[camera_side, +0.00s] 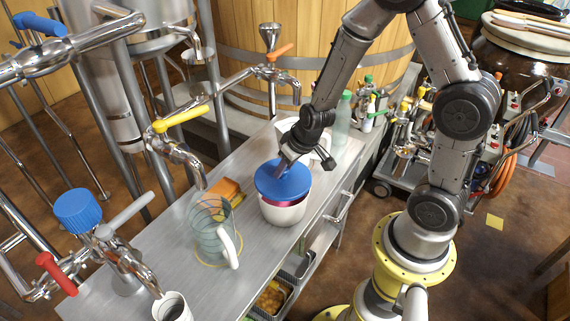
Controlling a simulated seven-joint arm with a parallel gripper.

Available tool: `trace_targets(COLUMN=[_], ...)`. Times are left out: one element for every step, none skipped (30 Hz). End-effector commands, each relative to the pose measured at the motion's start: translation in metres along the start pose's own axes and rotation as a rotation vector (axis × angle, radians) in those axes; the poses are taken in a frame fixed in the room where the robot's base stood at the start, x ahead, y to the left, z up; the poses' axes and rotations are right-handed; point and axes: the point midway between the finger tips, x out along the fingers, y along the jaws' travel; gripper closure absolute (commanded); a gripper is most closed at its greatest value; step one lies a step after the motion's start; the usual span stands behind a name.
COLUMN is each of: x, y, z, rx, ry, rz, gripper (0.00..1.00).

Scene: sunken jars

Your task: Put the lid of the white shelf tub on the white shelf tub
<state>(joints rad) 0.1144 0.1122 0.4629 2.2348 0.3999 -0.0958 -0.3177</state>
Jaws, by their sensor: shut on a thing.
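A white tub (284,214) stands on the metal counter, with a pink-red band showing at its top. A round blue lid (283,184) is directly above the tub in the picture and covers most of its opening. My gripper (285,164) comes down from above and is shut on the top of the lid. The pink-red band shows between the lid's front edge and the white wall. I cannot tell whether the lid touches the tub.
A clear jug (212,235) with a white handle stands left of the tub, near an orange block (226,190). A white bowl (290,127) and a pale green bottle (342,118) are behind my gripper. Steel taps (178,150) overhang the counter's left side.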

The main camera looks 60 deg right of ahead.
Motion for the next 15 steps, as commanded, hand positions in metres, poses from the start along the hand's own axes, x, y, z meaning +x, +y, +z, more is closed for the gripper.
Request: trace_targets(x=[0.0006,0.0009,0.0011,0.0011,0.0012,0.0012,0.0012,0.0011,0.0012,0.0011,0.0013,0.0021,0.0031,0.0039,0.0049], y=[0.0000,0.0000,0.0000,0.0000,-0.0001,-0.0001,-0.0001,-0.0001,-0.0001,-0.0001,-0.0001,0.0000,0.0000,0.0000,0.0000], z=[0.0001,0.0002,0.0002,0.0003,0.0003,0.0003,0.0003,0.0003,0.0004,0.0004,0.0005,0.0010,0.0016,0.0021,0.0023], rx=[0.001,0.001,0.001,0.001,0.001,0.001,0.001,0.001,0.001,0.001,0.001,0.000,-0.001,-0.001,-0.001], ry=[0.001,0.001,0.001,0.001,0.001,0.001,0.001,0.001,0.001,0.001,0.000,0.000,0.000,-0.001,0.000], rz=[0.000,0.000,0.000,0.000,0.000,0.000,0.000,0.000,0.000,0.000,0.000,0.000,0.000,0.000,0.000], gripper=[1.00,1.00,1.00,1.00,1.00,1.00,1.00,1.00,1.00,1.00,1.00,1.00,1.00,1.00,1.00])
